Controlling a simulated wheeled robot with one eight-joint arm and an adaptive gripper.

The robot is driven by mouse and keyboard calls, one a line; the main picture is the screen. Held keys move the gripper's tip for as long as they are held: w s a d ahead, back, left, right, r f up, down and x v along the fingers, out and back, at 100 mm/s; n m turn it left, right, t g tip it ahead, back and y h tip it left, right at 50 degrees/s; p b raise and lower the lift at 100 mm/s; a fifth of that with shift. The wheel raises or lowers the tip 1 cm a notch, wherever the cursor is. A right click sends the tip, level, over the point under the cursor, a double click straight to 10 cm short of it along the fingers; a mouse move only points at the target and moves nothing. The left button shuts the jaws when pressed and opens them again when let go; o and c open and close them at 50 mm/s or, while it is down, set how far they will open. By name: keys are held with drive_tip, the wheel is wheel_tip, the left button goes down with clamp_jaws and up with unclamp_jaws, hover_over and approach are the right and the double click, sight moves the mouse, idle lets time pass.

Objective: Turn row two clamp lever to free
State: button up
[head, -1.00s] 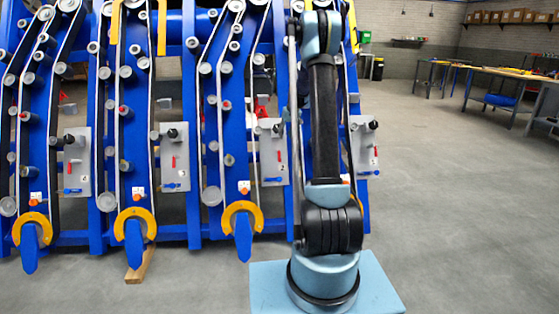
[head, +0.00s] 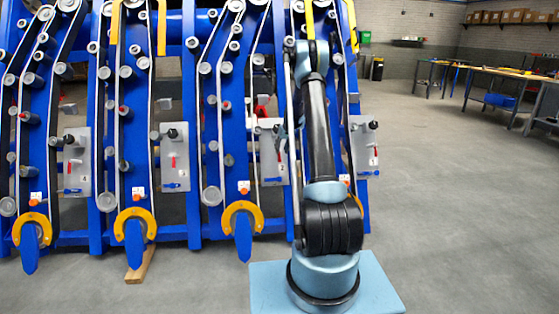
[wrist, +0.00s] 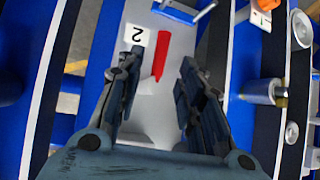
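In the wrist view, a grey panel (wrist: 222,40) with an upside-down label "2" (wrist: 136,34) faces me. A red lever (wrist: 161,55) lies on it beside the label. I cannot tell which of the two is the clamp lever. My gripper (wrist: 155,78) is open and empty, its fingers apart, with the red lever showing between and beyond the tips. No contact shows.
Similar panels stand to the left (head: 174,160) and right (head: 363,145) on the blue chassis (head: 195,205). Rollers (wrist: 262,92) and belts run close beside the panel. The floor to the right is clear up to the workbenches (head: 505,85).

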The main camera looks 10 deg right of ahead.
sight(279, 157)
drive_tip(key=shift+x, duration=3.8)
clamp_jaws()
